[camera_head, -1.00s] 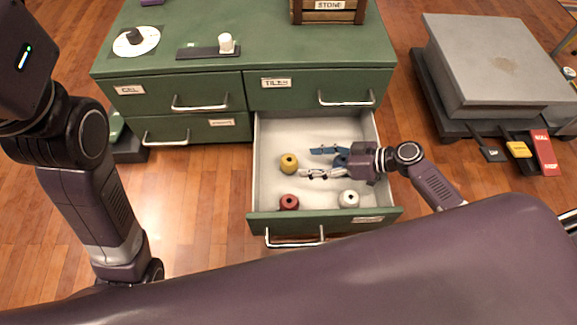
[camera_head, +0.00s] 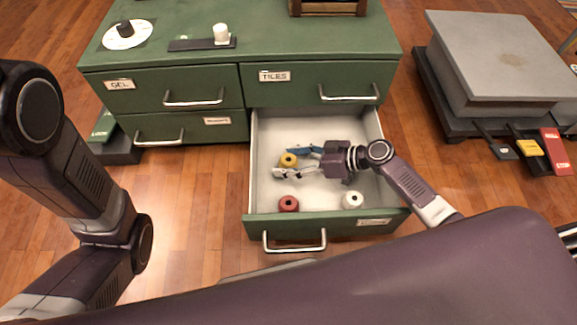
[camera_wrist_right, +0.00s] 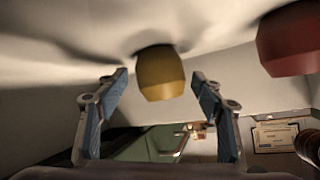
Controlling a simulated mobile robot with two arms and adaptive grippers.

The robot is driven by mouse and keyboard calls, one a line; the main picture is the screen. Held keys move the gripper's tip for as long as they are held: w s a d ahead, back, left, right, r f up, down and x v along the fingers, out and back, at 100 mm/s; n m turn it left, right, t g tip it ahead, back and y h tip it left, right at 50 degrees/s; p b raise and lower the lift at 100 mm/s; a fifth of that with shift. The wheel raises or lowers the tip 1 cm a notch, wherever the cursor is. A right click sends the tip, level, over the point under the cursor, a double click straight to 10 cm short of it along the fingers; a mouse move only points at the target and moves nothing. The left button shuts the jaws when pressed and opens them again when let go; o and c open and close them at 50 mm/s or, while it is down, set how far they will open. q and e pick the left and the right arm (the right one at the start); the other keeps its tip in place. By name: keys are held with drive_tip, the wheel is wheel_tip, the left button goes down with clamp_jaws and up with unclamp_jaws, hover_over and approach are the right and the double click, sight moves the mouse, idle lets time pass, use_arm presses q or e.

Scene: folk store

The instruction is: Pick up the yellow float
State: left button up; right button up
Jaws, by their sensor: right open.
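The yellow float (camera_head: 288,160) is a small round piece with a dark hole in its top, lying on the floor of the open drawer (camera_head: 263,190). My right gripper (camera_head: 284,161) is inside the drawer, its two fingers spread on either side of the float's place. In the right wrist view the yellow float (camera_wrist_right: 160,73) shows beyond and between the open fingertips (camera_wrist_right: 160,78), with gaps at both sides. The head view does not make clear whether a finger touches it. Of my left side, only arm links show in the head view; its gripper is out of view.
A red float (camera_head: 289,203) and a white float (camera_head: 352,200) lie near the drawer's front wall. The red float also shows in the right wrist view (camera_wrist_right: 289,40). The green cabinet (camera_head: 290,30) stands behind, and a grey block (camera_head: 500,60) at the right.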

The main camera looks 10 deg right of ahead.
drive_tip(key=shift+c, duration=0.5)
drive_tip(key=c, duration=1.2)
drive_tip(key=shift+o, duration=0.2)
